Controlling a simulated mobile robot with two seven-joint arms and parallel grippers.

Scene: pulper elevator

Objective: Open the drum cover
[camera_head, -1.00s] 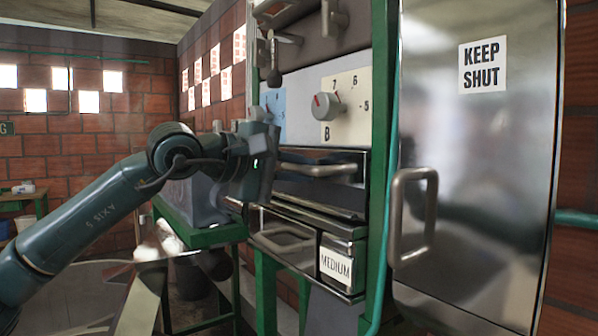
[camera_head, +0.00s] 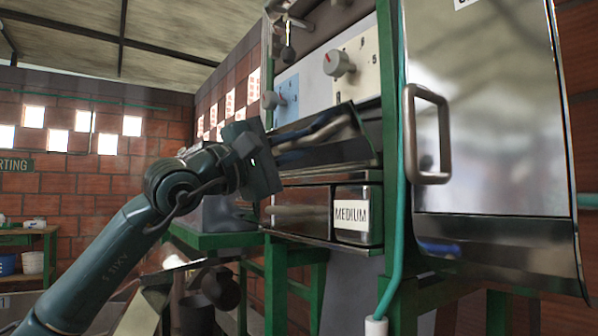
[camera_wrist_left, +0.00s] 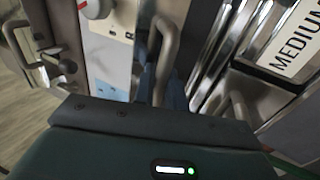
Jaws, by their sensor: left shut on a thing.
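The drum cover (camera_head: 358,146) appears to be the shiny metal flap below the control dials. Its lower edge is tilted outward, and its right end shows a slanted side. My left gripper (camera_head: 276,150) is at the left end of this flap and shut on its handle. In the left wrist view, the curved metal handle (camera_wrist_left: 166,40) runs down to the dark fingers (camera_wrist_left: 160,88). The exact grip is partly hidden by the gripper body. My right gripper is not in view.
A drawer-like unit labelled MEDIUM (camera_head: 351,214) sits below the flap. A large steel door (camera_head: 490,110) with a handle (camera_head: 430,135) stands at the right. A green hose (camera_head: 400,200) hangs between them. A red-tipped knob (camera_head: 338,63) is above the flap.

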